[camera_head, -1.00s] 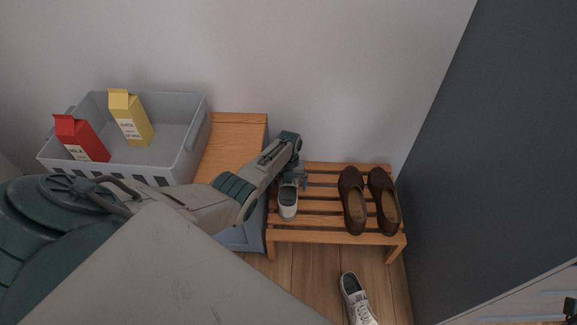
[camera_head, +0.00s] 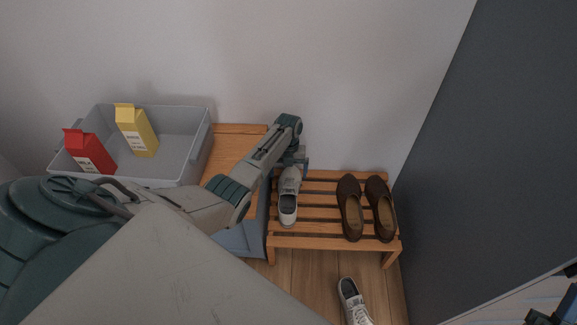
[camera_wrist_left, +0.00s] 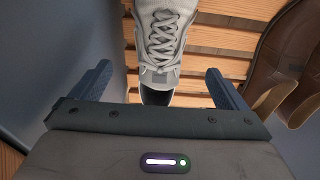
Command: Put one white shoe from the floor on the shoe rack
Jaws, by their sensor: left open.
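One white shoe (camera_head: 289,196) lies on the left part of the wooden shoe rack (camera_head: 328,242), its heel toward the front. It also shows in the left wrist view (camera_wrist_left: 163,35), laces up. Another white shoe (camera_head: 353,303) is on the floor in front of the rack, cut off by the picture's bottom edge. My left gripper (camera_head: 299,160) is open and empty at the wall-side end of the racked shoe. In the left wrist view its two fingers stand wide apart with the shoe ahead of them, not gripped. My right gripper shows only as a dark bit at the bottom right corner.
Brown shoes (camera_head: 351,208) stand on the rack's right half. A grey crate (camera_head: 183,150) with a red carton (camera_head: 90,152) and a yellow carton (camera_head: 137,131) is left of the rack, beside a wooden top (camera_head: 232,142). A dark panel (camera_head: 480,150) bounds the right side.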

